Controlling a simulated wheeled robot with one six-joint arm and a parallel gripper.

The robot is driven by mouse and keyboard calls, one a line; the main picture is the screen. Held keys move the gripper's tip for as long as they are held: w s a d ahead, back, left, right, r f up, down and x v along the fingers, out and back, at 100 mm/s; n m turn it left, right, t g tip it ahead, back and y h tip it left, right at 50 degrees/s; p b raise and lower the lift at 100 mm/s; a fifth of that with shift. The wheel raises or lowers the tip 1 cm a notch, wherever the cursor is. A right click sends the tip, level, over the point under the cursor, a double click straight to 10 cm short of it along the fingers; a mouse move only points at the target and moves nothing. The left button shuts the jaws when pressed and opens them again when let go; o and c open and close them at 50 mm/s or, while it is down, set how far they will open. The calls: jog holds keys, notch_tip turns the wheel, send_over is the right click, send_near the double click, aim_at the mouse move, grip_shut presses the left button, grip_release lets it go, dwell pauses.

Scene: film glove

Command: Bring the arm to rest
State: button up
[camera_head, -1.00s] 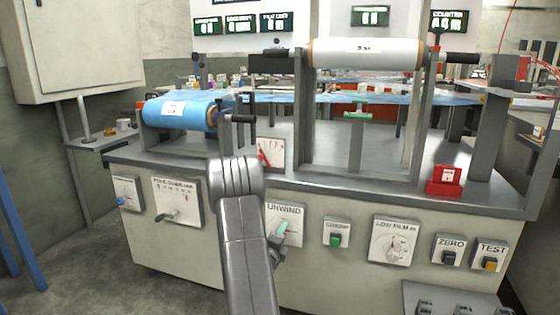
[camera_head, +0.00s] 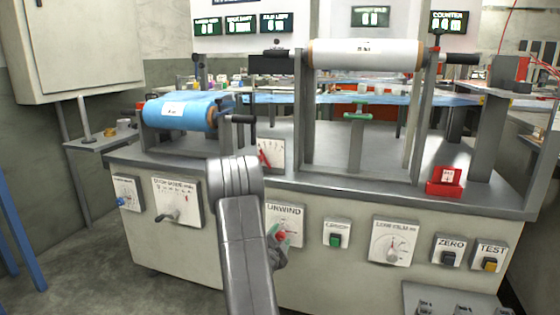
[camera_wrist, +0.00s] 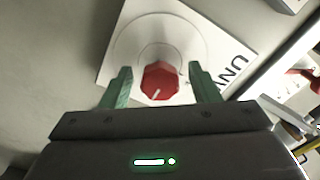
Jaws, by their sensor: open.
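My arm (camera_head: 245,225) rises in front of the machine's panel in the head view. My gripper shows in the wrist view (camera_wrist: 160,80), with its two green fingers apart. It is open and empty. A red knob (camera_wrist: 160,82) on the white UNWIND plate (camera_wrist: 205,45) lies beyond and between the fingertips, and I cannot tell whether they touch it. In the head view the UNWIND plate (camera_head: 284,214) is at the right of my arm. The red knob (camera_head: 281,235) shows there beside a green fingertip, and the rest of my gripper is largely hidden behind my arm.
The panel also carries a lever plate (camera_head: 176,202), a green button (camera_head: 336,239), a dial (camera_head: 390,242), and ZERO (camera_head: 449,251) and TEST (camera_head: 490,256) buttons. A blue film roll (camera_head: 178,113) and a white roll (camera_head: 365,54) sit above.

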jog(key=shift+n, duration=1.2)
jog(key=n+p, duration=0.3)
jog(key=shift+r, duration=0.25)
jog(key=n+p, duration=0.3)
jog(key=shift+f+p, duration=0.15)
jog(key=shift+p, duration=0.2)
jog(key=shift+f, duration=0.1)
